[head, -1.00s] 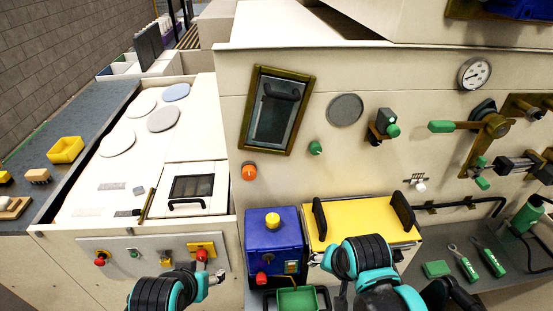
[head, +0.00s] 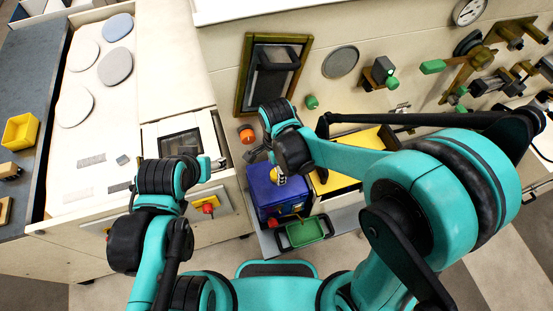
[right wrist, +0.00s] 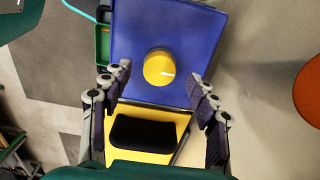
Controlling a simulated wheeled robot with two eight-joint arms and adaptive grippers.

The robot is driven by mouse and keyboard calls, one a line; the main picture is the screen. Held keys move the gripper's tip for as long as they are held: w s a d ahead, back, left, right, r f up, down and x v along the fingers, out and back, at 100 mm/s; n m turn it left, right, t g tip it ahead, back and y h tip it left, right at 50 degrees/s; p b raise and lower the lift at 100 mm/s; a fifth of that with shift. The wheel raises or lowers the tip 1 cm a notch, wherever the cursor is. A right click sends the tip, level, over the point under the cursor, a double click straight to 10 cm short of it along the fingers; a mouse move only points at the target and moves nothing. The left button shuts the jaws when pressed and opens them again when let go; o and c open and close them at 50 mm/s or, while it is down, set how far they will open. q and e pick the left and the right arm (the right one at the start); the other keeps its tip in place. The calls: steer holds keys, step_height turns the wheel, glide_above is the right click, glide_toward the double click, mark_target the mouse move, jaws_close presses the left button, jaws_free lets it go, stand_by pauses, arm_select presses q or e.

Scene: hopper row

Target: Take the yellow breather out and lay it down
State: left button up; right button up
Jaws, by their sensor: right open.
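The yellow breather (right wrist: 159,67) is a round cap on top of the blue box (right wrist: 195,30). In the head view, the breather (head: 280,179) is partly hidden by my right gripper (head: 268,163), which is over the blue box (head: 262,193). In the right wrist view, my right gripper (right wrist: 163,82) is open and empty, with one finger on each side of the breather in the picture. I see no contact with it. My left gripper (head: 212,164) is over the pale machine at the left, its fingers too small to read.
A yellow lid (head: 350,172) with a dark handle (right wrist: 143,132) adjoins the blue box. A green tray (head: 304,232) is in front of the box. An orange knob (head: 246,134) is on the panel behind.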

steer(key=shift+w+f, duration=0.1)
steer(key=shift+f, duration=1.1)
jaws_close()
steer(key=shift+r, duration=0.1)
steer(key=shift+r+p, duration=0.9)
steer(key=shift+r, duration=0.5)
steer(key=shift+r, duration=0.1)
steer(key=shift+r+p, duration=0.3)
steer(key=shift+r, duration=0.2)
